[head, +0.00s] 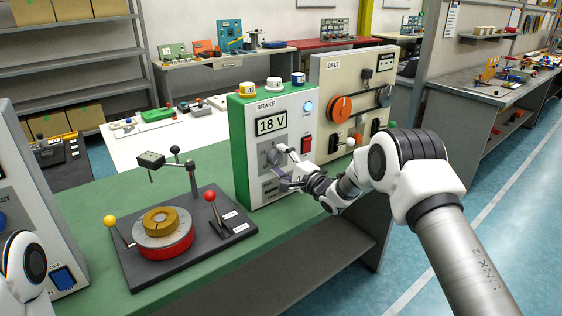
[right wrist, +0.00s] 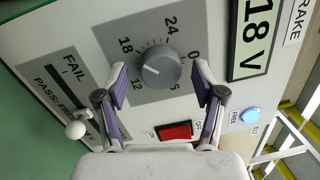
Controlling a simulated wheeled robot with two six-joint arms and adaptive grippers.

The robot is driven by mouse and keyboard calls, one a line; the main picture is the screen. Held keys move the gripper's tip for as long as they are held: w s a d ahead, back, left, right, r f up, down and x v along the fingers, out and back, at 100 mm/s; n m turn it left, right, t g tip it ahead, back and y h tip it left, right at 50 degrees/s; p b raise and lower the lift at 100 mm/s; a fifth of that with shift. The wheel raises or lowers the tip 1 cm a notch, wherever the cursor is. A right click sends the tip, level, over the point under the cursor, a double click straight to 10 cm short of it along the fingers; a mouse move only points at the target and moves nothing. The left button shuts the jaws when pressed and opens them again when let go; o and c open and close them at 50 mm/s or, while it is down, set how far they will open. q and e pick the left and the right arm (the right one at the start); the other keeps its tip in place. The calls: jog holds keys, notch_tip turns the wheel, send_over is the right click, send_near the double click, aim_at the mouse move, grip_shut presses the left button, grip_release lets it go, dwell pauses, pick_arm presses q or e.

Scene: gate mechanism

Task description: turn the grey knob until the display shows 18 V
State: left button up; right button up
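The grey knob (right wrist: 161,68) sits on the dial of the brake panel, its white pointer line towards the side of the 18 and 12 marks in the right wrist view. The display (head: 271,124) reads 18 V; it also shows in the right wrist view (right wrist: 257,38). My right gripper (head: 279,166) is open in front of the dial. In the right wrist view its fingertips stand on either side of the knob, with gaps between them and it. In the head view the gripper partly hides the dial. My left gripper is out of view.
A blue lamp (head: 308,107) marked FREE is lit on the brake panel, above a red switch (head: 307,143). The belt panel (head: 338,70) with orange wheels stands to the right. A dark base plate (head: 135,263) with a red-and-brass disc and levers lies on the green bench left.

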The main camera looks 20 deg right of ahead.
jog(key=v, duration=1.2)
jog(key=s+a+f+g+h, duration=0.15)
jog(key=s+a+f, duration=0.3)
jog(key=f, duration=0.45)
jog(key=s+a+f+g, duration=0.3)
jog(key=s+f, duration=0.2)
jog(key=f, duration=0.4)
jog(key=s+f+n+g+h, duration=0.2)
jog(key=s+f+g, duration=0.2)
jog(key=s+f, duration=0.65)
jog(key=s+d+f+n+g+h, duration=0.1)
jog(key=s+n+g, duration=0.3)
jog(key=s, duration=0.8)
jog(key=s+d+f+n+g+h, duration=0.2)
jog(key=s+n, duration=0.6)
jog(key=s, duration=0.5)
jog(key=g+h, duration=0.1)
jog(key=g, duration=0.1)
jog(key=shift+d+f+n+g, duration=0.2)
jog(key=shift+d+n+g, duration=0.15)
jog(key=shift+n, duration=0.05)
